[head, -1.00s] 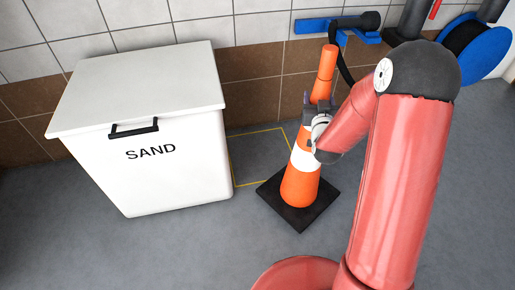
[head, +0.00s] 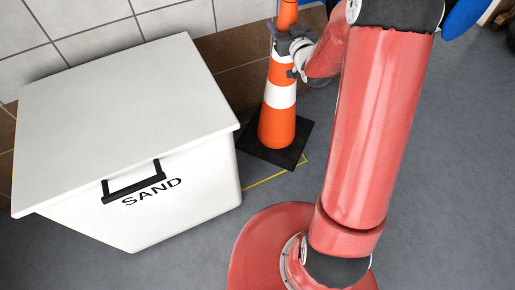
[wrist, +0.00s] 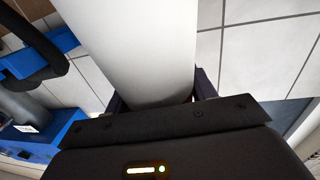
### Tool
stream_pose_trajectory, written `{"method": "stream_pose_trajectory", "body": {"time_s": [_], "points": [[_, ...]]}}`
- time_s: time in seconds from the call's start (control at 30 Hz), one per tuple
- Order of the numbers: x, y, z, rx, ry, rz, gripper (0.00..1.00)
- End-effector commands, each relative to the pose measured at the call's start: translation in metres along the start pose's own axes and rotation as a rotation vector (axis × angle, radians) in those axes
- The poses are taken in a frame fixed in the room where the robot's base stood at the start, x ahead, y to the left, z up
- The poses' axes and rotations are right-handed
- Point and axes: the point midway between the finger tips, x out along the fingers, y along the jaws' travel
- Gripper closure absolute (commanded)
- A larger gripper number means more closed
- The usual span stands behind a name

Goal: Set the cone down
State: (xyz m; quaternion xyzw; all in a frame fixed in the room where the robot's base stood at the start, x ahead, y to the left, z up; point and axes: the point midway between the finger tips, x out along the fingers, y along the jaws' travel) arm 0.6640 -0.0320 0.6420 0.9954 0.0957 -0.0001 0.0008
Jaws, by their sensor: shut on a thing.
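The orange and white traffic cone (head: 277,124) with its black square base (head: 263,150) stands upright beside the sand bin in the head view. Its top is cut off by the picture edge. My gripper (head: 285,45) is shut on its upper part. In the wrist view, the cone's white band (wrist: 145,45) lies between the two fingers of my gripper (wrist: 160,92). The base overlaps a yellow floor outline (head: 265,180), of which only the near edge and a corner show. I cannot tell whether the base touches the floor.
The white sand bin (head: 130,90) with a black handle stands close left of the cone. The tiled wall (head: 235,75) is behind it. A blue wall fitting (wrist: 60,42) with a black hose shows in the wrist view.

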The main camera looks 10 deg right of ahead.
Motion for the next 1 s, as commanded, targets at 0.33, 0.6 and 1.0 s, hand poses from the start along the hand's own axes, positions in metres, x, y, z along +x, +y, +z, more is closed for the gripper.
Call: {"method": "stream_pose_trajectory", "body": {"time_s": [0.33,0.6,1.0], "points": [[-0.021,0.051,-0.001,-0.006,0.007,-0.242,1.0],[-0.061,0.082,0.02,-0.001,0.004,-0.443,1.0],[-0.079,0.088,0.027,-0.001,0.006,-0.518,1.0]]}}
